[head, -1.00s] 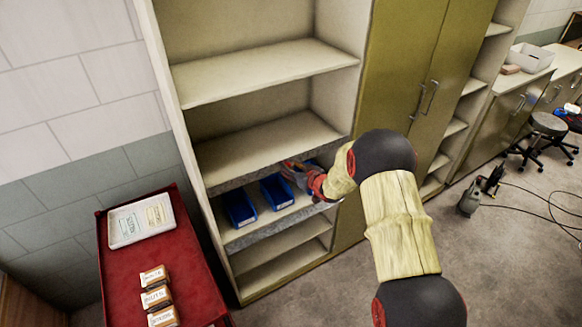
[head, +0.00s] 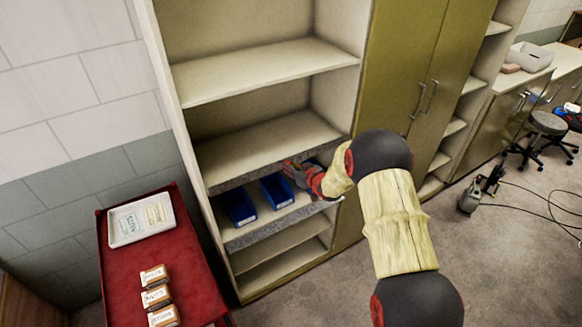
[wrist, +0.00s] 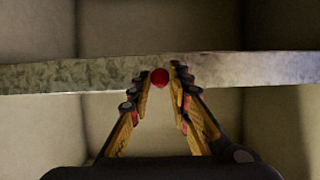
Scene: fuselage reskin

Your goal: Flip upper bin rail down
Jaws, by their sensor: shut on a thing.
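The upper bin rail (head: 236,180) is a grey mottled strip along the front edge of a cabinet shelf, above two blue bins (head: 240,207). In the wrist view the rail (wrist: 60,76) runs nearly level across the picture, with a small red knob (wrist: 159,77) on its front. My gripper (wrist: 160,72) is shut on the red knob, one fingertip on each side.
A lower grey rail (head: 270,229) edges the shelf under the bins. A red cart (head: 200,285) with a white tray (head: 142,218) and several small labelled boxes stands at the left. Closed olive doors (head: 400,70) are at the right.

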